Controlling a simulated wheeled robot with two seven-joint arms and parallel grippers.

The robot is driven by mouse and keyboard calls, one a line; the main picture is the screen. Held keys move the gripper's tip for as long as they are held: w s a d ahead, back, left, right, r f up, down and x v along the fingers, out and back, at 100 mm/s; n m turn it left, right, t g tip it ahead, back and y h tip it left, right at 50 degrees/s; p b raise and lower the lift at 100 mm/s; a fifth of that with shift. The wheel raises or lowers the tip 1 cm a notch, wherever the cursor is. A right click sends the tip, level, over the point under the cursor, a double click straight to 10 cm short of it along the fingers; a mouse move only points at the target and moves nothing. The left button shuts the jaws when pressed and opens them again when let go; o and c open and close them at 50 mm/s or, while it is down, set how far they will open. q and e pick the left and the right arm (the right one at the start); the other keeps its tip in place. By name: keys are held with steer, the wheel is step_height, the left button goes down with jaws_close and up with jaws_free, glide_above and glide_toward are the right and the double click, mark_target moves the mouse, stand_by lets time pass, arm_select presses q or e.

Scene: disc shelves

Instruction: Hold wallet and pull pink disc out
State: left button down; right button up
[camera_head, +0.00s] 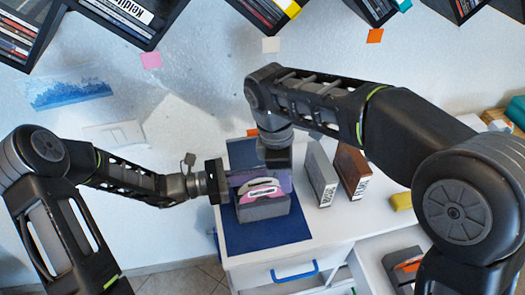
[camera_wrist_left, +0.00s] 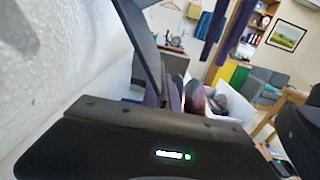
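The grey wallet (camera_head: 263,209) sits on a dark blue mat (camera_head: 250,238) on the white cabinet top. The pink disc (camera_head: 258,187) stands partly out of the wallet's upper side and bears a white label. My left gripper (camera_head: 228,180) reaches in from the left, at the wallet's left side. My right gripper (camera_head: 277,160) points down from above, close over the wallet and disc. The fingertips of both are largely hidden, so I cannot tell whether either grips anything. In the left wrist view, dark and purplish shapes crowd beyond the gripper body; contact is unclear.
A grey case (camera_head: 321,175) and a brown case (camera_head: 351,172) stand upright right of the mat. A yellow object (camera_head: 400,201) lies farther right. An open drawer (camera_head: 390,262) is below at right. Disc shelves (camera_head: 125,15) hang on the wall above.

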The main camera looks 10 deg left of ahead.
mark_target(263, 187)
steer(key=a+r+n+y, duration=0.2)
steer(key=a+r+n, duration=0.1)
steer(key=a+r, duration=0.2)
step_height(263, 187, up, 2)
steer(key=shift+w+a+r+n, duration=0.1)
steer(key=shift+w+a+n, duration=0.1)
steer(key=shift+n, duration=0.1)
steer(key=shift+f, duration=0.2)
step_height(263, 187, down, 12)
steer(key=shift+r, duration=0.1)
jaws_close()
steer(key=shift+r, duration=0.2)
stand_by(0.5)
steer(key=shift+r, duration=4.8)
